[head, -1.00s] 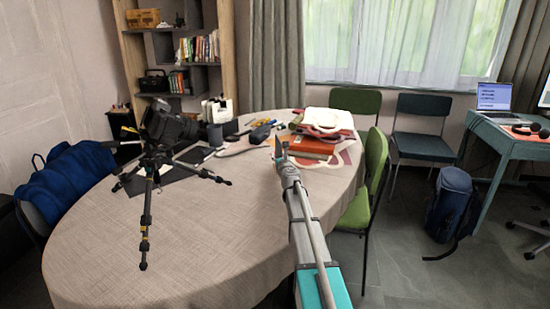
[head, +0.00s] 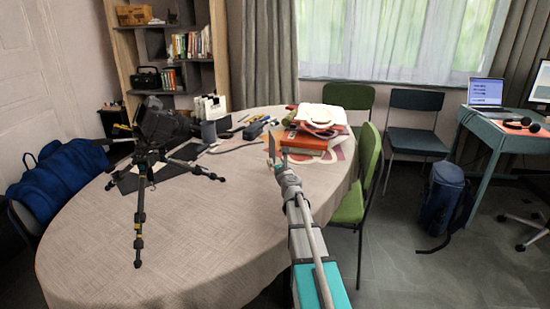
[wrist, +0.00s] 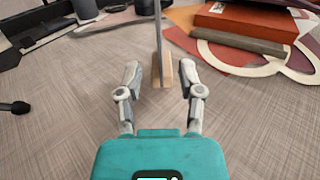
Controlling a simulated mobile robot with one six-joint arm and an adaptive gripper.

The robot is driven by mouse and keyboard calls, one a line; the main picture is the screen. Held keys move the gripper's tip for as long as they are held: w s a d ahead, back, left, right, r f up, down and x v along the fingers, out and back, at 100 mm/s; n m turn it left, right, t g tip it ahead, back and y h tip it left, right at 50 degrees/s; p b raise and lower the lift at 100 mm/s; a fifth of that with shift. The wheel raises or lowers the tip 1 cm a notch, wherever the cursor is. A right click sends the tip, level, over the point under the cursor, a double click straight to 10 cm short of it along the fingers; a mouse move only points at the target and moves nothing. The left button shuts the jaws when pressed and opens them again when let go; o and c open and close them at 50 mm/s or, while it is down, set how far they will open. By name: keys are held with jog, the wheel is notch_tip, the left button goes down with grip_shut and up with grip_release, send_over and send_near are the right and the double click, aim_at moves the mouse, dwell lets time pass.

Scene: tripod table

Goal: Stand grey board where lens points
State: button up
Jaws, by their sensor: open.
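The grey board (wrist: 158,35) stands upright in the wrist view, seen edge-on as a thin strip with light wooden feet at its base; its top is out of frame. In the head view it is a thin upright piece (head: 271,147) at the end of my arm. My gripper (wrist: 160,72) is open, with a finger to either side and the board just ahead, between their lines; I see no contact. A black camera (head: 163,122) sits on a tripod (head: 139,215) on the table's left; its exact lens direction is hard to tell.
An orange-red box (head: 304,139) and papers lie just right of the board. Dark flat sheets, a grey cup (head: 208,130) and small tools lie farther back. The front of the round table (head: 200,235) is bare. A green chair (head: 368,160) stands at its right edge.

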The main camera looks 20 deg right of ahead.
jog(key=shift+v, duration=1.7)
jog(key=shift+s, duration=0.1)
